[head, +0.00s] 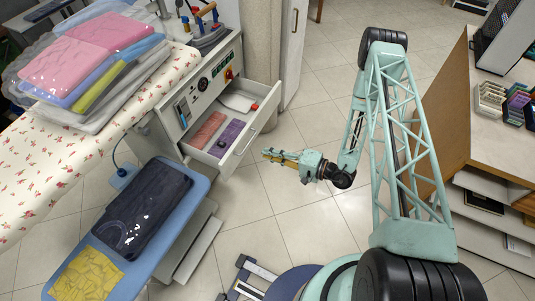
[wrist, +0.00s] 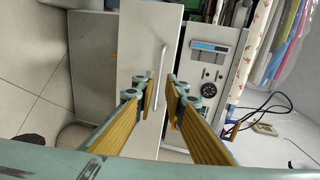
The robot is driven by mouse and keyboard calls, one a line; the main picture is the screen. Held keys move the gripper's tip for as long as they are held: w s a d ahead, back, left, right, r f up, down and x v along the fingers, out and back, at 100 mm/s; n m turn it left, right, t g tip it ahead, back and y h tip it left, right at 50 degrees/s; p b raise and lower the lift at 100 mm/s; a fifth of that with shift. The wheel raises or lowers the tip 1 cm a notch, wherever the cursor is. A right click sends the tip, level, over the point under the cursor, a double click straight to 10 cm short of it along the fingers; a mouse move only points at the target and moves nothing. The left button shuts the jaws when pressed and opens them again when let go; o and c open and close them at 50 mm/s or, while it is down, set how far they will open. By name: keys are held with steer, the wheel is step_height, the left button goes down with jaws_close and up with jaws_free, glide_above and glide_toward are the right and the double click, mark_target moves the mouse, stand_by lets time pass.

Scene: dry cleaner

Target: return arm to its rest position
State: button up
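My arm stretches left from its pale green lattice link in the head view. My gripper (head: 268,155) hangs in free air over the floor, just right of the open drawer (head: 243,142), and nothing is visible in it. In the wrist view my gripper (wrist: 164,80) shows two yellow-padded fingers standing apart with an empty gap. The drawer's front panel (wrist: 143,38) and its bar handle (wrist: 160,82) lie beyond the fingertips. I cannot tell the exact distance, but no grip on the handle shows.
The drawer holds a reddish item (head: 208,131) and a purple item (head: 224,139). A flowered ironing board (head: 60,150) with bagged clothes and a blue board (head: 170,222) stand left. A wooden counter (head: 455,130) stands right of my arm. Tiled floor (head: 275,205) lies open below the gripper.

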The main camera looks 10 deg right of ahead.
stand_by(0.5)
steer(key=s+a+r+n+g+y, duration=0.1)
steer(key=a+r+n+g, duration=0.2)
steer(key=r, duration=1.2)
steer(key=s+a+r+n+g+y, duration=0.15)
steer(key=a+r+g, duration=0.25)
steer(key=r, duration=1.1)
steer(key=s+a+r+n+g+h, duration=0.1)
steer(key=s+r+n+g, duration=0.1)
steer(key=s+r, duration=0.45)
steer(key=s+r+n+g+h, duration=0.1)
steer(key=s+r+g+h, duration=0.2)
steer(key=r, duration=0.7)
steer(key=s+d+r+n+h, duration=0.1)
steer(key=s+d+r+h, duration=0.1)
steer(key=s+r, duration=0.4)
steer(key=s+d+r+h, duration=0.3)
steer(key=s+r, duration=0.2)
steer(key=s, duration=0.4)
steer(key=s+d+r+m+t+h, duration=0.1)
steer(key=s+d+r+t+h, duration=0.5)
steer(key=s+d+r, duration=0.4)
steer(key=shift+s+d+t, duration=0.5)
steer(key=shift+s+d, duration=0.85)
steer(key=shift+m, duration=0.25)
